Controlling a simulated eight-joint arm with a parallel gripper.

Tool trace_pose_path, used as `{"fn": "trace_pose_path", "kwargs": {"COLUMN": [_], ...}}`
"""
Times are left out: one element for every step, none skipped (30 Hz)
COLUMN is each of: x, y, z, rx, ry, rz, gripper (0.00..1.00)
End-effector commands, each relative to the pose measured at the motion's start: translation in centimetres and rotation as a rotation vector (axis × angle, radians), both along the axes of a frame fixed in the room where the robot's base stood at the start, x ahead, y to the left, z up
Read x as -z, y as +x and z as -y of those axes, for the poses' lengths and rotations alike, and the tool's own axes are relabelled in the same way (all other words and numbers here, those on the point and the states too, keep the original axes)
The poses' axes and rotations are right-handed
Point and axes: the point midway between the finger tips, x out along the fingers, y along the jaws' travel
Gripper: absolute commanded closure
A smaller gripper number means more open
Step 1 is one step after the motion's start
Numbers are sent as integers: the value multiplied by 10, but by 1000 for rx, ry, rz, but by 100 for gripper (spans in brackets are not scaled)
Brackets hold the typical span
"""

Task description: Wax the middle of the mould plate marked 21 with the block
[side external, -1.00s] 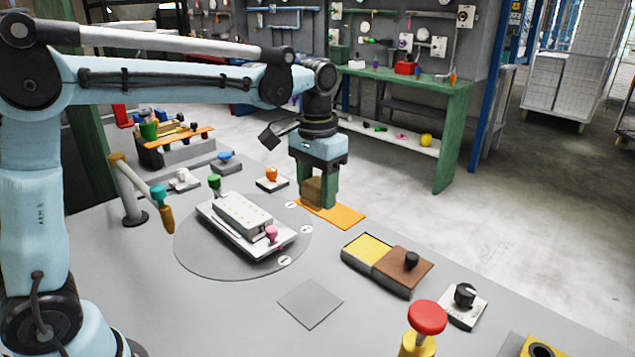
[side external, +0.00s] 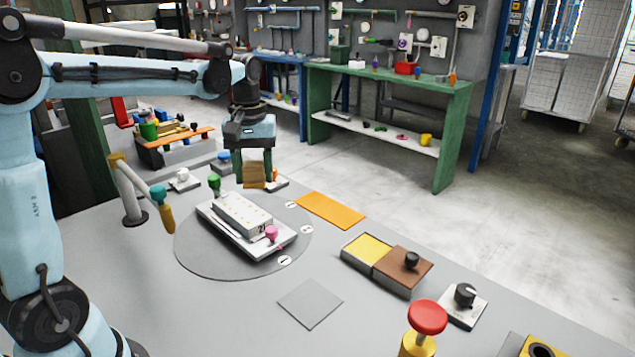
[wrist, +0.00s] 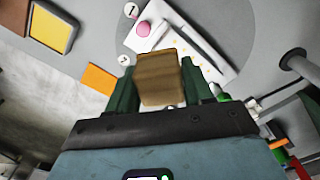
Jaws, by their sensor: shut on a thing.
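My gripper (side external: 256,168) is shut on a tan-brown block (side external: 253,180). In the wrist view the block (wrist: 158,80) sits between the two green fingers. I hold it above the far side of the table, behind the white mould plate (side external: 213,224). A pale, raised slab with small dots (side external: 241,212) is on the plate, with a green knob (side external: 214,182) at one end and a pink knob (side external: 271,233) at the other. The plate rests on a grey round disc (side external: 195,250). I cannot read a 21. In the wrist view the block hides part of the plate (wrist: 188,15).
An orange mat (side external: 330,210) lies bare right of the disc. A yellow-and-brown box (side external: 402,268), a dial (side external: 465,297) and a red button (side external: 427,316) stand at the right. A post with a hanging teal-and-orange handle (side external: 130,195) stands left. Small knobs sit behind the disc.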

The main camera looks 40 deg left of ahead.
Motion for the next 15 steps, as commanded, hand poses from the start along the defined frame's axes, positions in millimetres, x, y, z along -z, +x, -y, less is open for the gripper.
{"fn": "trace_pose_path", "kwargs": {"x": [4, 6, 9, 11, 13, 15, 17, 18, 20, 21, 22, 23, 23, 24, 25], "y": [4, 6, 7, 8, 8, 8, 8, 8, 8, 8, 7, 7, 7, 7, 7], "z": [-23, -34, -47, -57, -66, -77, -84, -90, -97, -101, -104, -108, -109, -110, -111], "rx": [-129, -201, -290, -352, -410, -478, -523, -562, -607, -634, -656, -679, -691, -700, -707], "ry": [0, 0, 0, 0, 0, 0, 0, 0, 0, 0, 0, 0, 0, 0, 0], "rz": [0, 0, 0, 0, 0, 0, 0, 0, 0, 0, 0, 0, 0, 0, 0], "gripper": [73, 73, 73, 73, 73, 73, 73, 74, 74, 74, 74, 74, 74, 74, 74]}}
